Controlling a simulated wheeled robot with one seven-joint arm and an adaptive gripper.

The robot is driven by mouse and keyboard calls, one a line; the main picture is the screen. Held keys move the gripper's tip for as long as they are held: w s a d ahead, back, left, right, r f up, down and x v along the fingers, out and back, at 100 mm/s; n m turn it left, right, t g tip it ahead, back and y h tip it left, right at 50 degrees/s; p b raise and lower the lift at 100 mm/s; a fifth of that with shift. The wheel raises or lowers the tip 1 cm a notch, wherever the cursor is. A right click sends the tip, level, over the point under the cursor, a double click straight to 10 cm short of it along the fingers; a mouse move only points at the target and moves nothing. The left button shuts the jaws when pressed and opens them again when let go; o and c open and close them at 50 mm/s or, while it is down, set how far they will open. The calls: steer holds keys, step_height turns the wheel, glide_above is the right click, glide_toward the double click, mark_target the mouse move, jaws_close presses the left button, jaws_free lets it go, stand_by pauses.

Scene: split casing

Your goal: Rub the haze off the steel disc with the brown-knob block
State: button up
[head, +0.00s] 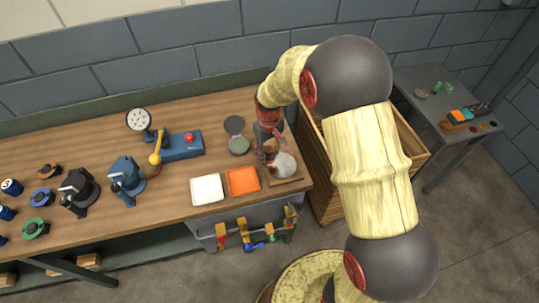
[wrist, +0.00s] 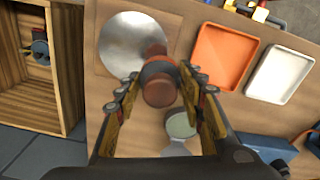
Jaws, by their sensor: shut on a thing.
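The steel disc (head: 284,165) lies on a brown base near the front right of the workbench. In the wrist view the disc (wrist: 128,40) looks pale grey with a brighter streak; I cannot tell how much haze is on it. My gripper (wrist: 160,95) is shut on the brown-knob block (wrist: 158,91), with the knob between its fingers. The block overlaps the disc's edge in the wrist view; I cannot tell whether it touches the surface. In the head view my gripper (head: 268,154) is at the disc's left side and mostly hides the block.
An orange tray (head: 243,181) and a white tray (head: 207,190) are left of the disc. A greenish round piece (head: 239,145) lies behind the orange tray. A blue device with a red button (head: 184,146) stands farther left. A wooden crate (head: 410,150) is right of the bench.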

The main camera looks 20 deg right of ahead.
mark_target(269, 149)
steer(key=shift+r+p, duration=0.95)
steer(key=shift+r, duration=0.85)
steer(key=shift+d, duration=0.1)
